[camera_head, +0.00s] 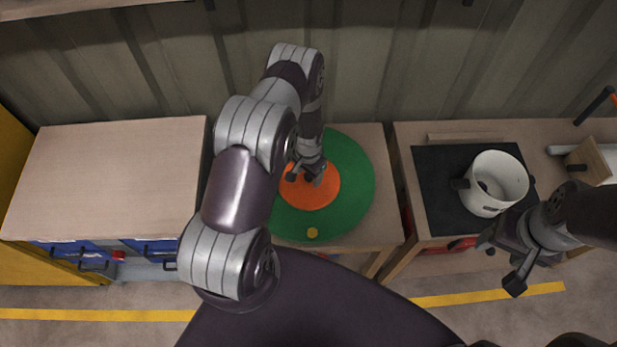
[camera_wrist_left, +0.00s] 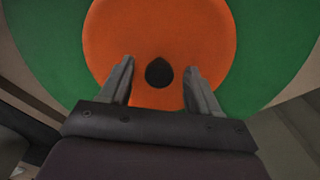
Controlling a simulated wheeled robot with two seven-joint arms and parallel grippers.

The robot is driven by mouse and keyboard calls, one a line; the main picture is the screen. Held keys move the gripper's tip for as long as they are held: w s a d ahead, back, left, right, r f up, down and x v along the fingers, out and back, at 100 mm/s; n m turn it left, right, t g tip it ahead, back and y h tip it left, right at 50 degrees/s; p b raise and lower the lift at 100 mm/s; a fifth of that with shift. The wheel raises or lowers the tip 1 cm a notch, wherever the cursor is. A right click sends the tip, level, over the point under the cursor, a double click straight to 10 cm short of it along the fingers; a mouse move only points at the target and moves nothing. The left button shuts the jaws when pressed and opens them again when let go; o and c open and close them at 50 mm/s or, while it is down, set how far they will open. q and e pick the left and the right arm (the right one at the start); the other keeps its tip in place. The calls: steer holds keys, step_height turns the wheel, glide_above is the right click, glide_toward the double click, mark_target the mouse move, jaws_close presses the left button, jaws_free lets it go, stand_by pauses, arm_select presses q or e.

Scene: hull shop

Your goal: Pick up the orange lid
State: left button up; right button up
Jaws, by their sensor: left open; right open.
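The orange lid (camera_head: 317,197) is a round disc lying on a larger round green mat (camera_head: 350,170) on the middle table. In the left wrist view the lid (camera_wrist_left: 210,30) fills the top centre, with a small dark knob (camera_wrist_left: 159,73) at its middle. My left gripper (camera_head: 308,172) is over the lid, pointing down. In the left wrist view my left gripper (camera_wrist_left: 160,78) is open, with one finger on each side of the knob. Whether the fingers touch the lid cannot be told. My right gripper (camera_head: 502,262) is open and empty in front of the right table.
A white pot (camera_head: 497,172) stands on a black hob (camera_head: 440,165) on the right table. The left bench top (camera_head: 115,170) is bare. A wooden block (camera_head: 592,158) is at the far right.

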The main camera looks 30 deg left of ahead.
arm_select(q)
steer(key=shift+w+f, duration=0.1)
steer(key=shift+f, duration=0.25)
steer(key=c, duration=1.1)
steer(key=shift+r, duration=0.15)
